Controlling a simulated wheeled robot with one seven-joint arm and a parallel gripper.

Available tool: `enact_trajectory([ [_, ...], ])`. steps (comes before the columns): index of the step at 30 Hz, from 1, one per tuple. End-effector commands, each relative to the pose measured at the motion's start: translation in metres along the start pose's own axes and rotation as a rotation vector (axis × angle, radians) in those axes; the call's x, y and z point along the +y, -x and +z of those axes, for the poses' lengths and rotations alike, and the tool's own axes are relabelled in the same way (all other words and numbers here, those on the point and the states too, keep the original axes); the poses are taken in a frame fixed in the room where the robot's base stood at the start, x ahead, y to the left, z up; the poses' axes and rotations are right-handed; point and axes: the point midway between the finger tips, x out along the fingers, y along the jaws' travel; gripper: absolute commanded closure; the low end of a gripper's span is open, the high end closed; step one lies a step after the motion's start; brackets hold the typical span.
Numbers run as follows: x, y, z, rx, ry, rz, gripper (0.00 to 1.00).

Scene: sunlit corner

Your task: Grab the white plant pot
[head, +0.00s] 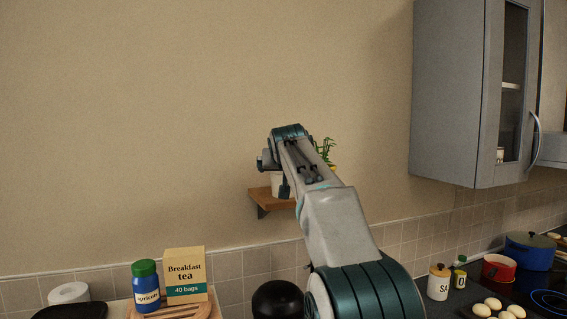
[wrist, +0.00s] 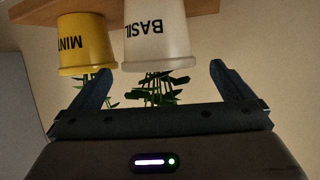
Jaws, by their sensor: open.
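The white plant pot, lettered BASIL, shows in the wrist view (wrist: 158,45), upside down in that picture, with green leaves beyond its rim. In the head view a small part of it (head: 277,187) shows on the wooden shelf (head: 262,199), mostly hidden behind my arm. My gripper (wrist: 161,67) is open and empty. In the wrist view its fingertips lie to the left and right of the pot's rim, with gaps on both sides. I cannot tell how deep the pot is between them.
A yellow pot lettered MINT (wrist: 85,43) stands close beside the white pot, near my left-hand finger in the wrist view. Below the shelf are a tea box (head: 186,275), a blue jar (head: 146,288) and a dark round object (head: 278,300). A grey cabinet (head: 458,95) hangs at right.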

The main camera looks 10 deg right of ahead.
Motion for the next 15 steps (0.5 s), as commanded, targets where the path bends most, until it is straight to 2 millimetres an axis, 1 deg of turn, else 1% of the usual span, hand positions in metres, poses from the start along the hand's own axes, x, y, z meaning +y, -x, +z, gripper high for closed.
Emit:
enact_trajectory([
  [1, 0.002, -0.008, -0.004, -0.003, 0.0, 0.001, 0.0],
  [3, 0.002, -0.018, -0.004, -0.004, 0.001, 0.001, 0.0],
  [6, 0.002, -0.029, -0.003, -0.002, 0.001, 0.0, 0.0],
  [9, 0.002, -0.034, -0.002, -0.001, 0.001, 0.0, 0.0],
  [15, 0.002, -0.035, -0.001, -0.001, 0.0, 0.0, 0.0],
])
